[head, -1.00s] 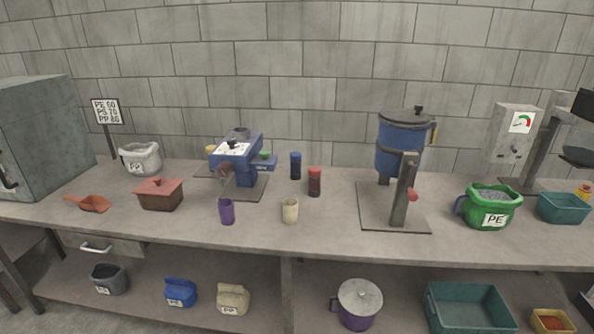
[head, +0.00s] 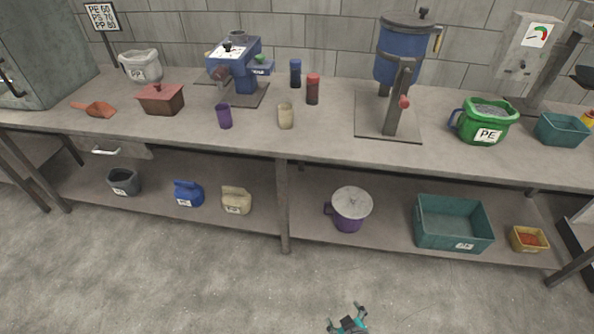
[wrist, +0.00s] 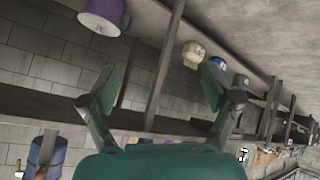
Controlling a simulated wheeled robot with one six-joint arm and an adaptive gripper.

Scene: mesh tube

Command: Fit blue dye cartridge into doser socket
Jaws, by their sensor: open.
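My gripper (head: 347,317) is low, in front of the bench and far from the cartridge. In the wrist view my gripper (wrist: 160,75) has its two fingers spread, with nothing between them.
A blue hopper (head: 399,55) on a stand is to the right. The lower shelf holds a lidded purple pot (head: 348,212) and a teal crate (head: 453,224). Floor in front is clear.

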